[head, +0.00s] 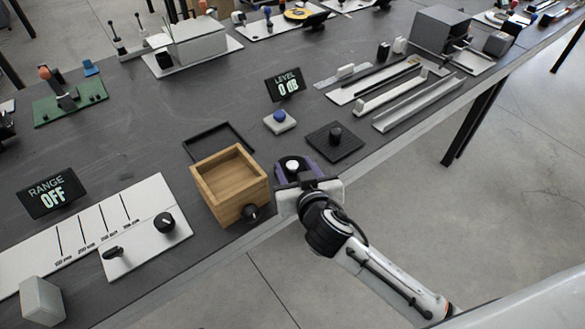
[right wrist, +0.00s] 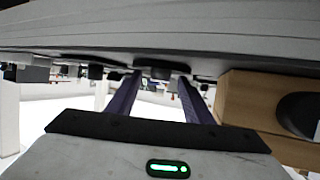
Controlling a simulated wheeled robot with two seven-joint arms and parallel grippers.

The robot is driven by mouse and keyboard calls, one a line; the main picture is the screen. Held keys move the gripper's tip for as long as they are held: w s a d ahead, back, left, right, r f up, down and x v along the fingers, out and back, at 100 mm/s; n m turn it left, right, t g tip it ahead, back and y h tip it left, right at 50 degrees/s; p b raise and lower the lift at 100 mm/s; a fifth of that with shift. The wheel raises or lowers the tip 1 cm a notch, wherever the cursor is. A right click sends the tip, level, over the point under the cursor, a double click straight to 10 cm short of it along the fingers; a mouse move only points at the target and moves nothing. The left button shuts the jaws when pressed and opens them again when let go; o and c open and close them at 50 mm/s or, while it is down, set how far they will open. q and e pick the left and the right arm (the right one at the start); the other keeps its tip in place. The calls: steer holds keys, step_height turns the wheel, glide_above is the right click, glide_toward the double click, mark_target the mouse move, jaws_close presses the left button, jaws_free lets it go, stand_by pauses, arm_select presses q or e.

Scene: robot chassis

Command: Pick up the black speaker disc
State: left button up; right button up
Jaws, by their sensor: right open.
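A small dark round piece with a white top (head: 292,166) stands at the table's front edge, and I take it for the speaker disc, though I cannot be sure. My right gripper (head: 292,160) is open, with its purple fingers on either side of this piece. In the right wrist view the open fingers (right wrist: 160,77) reach toward the table, and a low dark shape (right wrist: 160,71) shows between their tips. I cannot tell whether the fingers touch it. The gripper body hides part of the near side. My left gripper is not in view.
A wooden box (head: 205,200) with a dark knob stands close left of my right gripper; it also shows in the right wrist view (right wrist: 236,100). A black square plate with a knob (head: 347,151) lies to the right. A blue button (head: 279,116) is behind.

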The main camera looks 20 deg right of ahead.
mark_target(294, 175)
steer(key=shift+c, duration=0.2)
jaws_close()
steer(key=shift+r, duration=0.1)
step_height(294, 175, up, 10)
steer(key=p, duration=0.1)
